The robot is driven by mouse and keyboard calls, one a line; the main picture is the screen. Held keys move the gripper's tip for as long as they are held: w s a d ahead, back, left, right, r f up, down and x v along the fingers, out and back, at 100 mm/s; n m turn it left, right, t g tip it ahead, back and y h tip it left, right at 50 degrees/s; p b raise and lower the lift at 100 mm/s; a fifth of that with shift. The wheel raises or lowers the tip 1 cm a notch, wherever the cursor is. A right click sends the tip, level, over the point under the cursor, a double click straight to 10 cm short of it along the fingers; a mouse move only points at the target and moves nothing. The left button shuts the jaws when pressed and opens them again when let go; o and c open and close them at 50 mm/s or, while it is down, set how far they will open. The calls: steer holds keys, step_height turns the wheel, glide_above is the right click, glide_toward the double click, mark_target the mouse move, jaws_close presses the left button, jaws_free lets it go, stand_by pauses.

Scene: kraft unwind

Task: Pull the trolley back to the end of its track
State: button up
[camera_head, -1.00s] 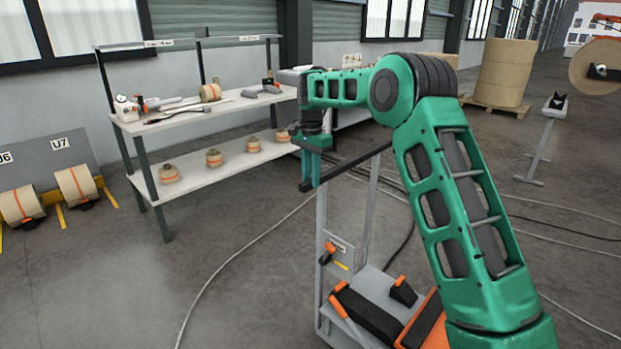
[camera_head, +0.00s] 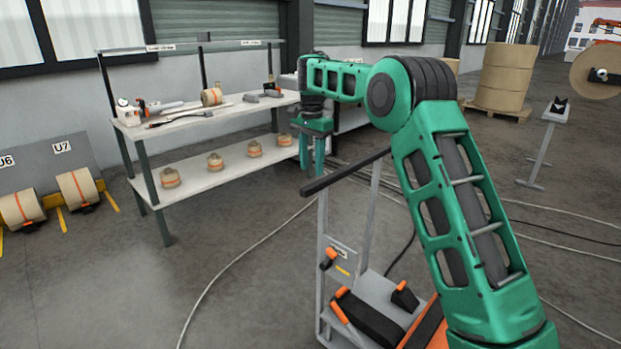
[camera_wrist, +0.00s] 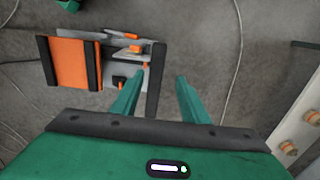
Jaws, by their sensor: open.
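The trolley (camera_head: 327,285) has a grey upright frame, a black handlebar (camera_head: 345,172) on top and a low base with orange and black parts. It stands in front of my arm in the head view. My gripper (camera_head: 312,172) is open and empty, fingers pointing down, near the left end of the handlebar. In the wrist view the dark handlebar (camera_wrist: 155,85) appears between the two spread fingers of my gripper (camera_wrist: 156,82). The fingertips look just above the bar; the exact gap cannot be told. The track is not clearly visible.
A two-level shelf (camera_head: 215,178) with small rolls and tools stands at the left. Rolls on a rack (camera_head: 75,187) are at the far left. A large paper roll (camera_head: 503,75) and a stand (camera_head: 543,145) are at the back right. Cables (camera_head: 235,255) cross the floor.

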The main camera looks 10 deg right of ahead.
steer(key=shift+w+r, duration=0.1)
steer(key=shift+r, duration=2.3)
steer(key=shift+d, duration=0.1)
steer(key=s+d+r+n+h, duration=0.1)
steer(key=s+d, duration=0.9)
steer(key=s, duration=0.4)
steer(key=s+d+r+n, duration=0.2)
steer(key=s+d, duration=0.8)
steer(key=s, duration=0.3)
steer(key=s+f, duration=0.4)
steer(key=s, duration=0.5)
steer(key=s+f+n, duration=0.1)
steer(key=s+f, duration=0.3)
steer(key=s, duration=0.6)
steer(key=s+f+n+y, duration=0.1)
steer(key=s+f, duration=0.3)
steer(key=s, duration=0.5)
steer(key=shift+s+d, duration=0.15)
steer(key=shift+d, duration=0.05)
steer(key=shift+f, duration=0.1)
